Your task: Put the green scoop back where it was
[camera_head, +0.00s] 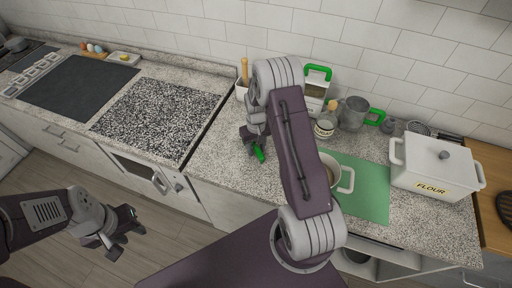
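A small green piece, which looks like part of the green scoop (259,154), shows at the fingertips of my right gripper (256,143), over the speckled counter. The rest of the scoop is hidden by the gripper, and I cannot tell whether the fingers are shut on it or only beside it. My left gripper (127,240) is at the lower left, in front of the counter and over the floor. Its fingers look apart and empty.
A green mat (370,190) holds a white pot (347,180), partly behind my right arm. A white flour box (437,168), a green-handled jug (353,113) and a green-topped container (315,92) stand nearby. The counter (215,160) left of my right gripper is clear.

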